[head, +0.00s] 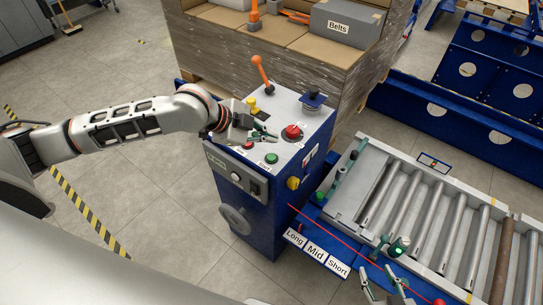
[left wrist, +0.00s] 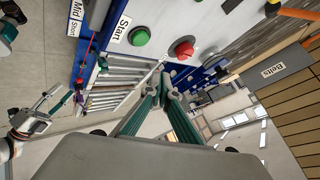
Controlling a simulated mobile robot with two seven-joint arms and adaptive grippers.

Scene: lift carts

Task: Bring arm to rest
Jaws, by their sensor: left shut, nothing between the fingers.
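My left arm comes in from the left in the head view. Its gripper (head: 264,137) hovers over the top of a blue and grey control cabinet (head: 248,190). In the left wrist view its green fingers (left wrist: 165,92) meet at the tips, shut and empty. The red button (head: 292,132) and green button (head: 271,158) are close to this gripper; both also show in the left wrist view, red (left wrist: 183,49) and green (left wrist: 138,37). My right gripper (head: 386,278) is at the lower right, by the roller conveyor, with its fingers apart.
An orange-handled lever (head: 260,72) and yellow button stand on the cabinet. The roller conveyor (head: 430,215) lies right, with Long, Mid and Short labels (head: 315,253). A wrapped pallet with a Belts box (head: 338,25) stands behind. Floor left of the cabinet is clear.

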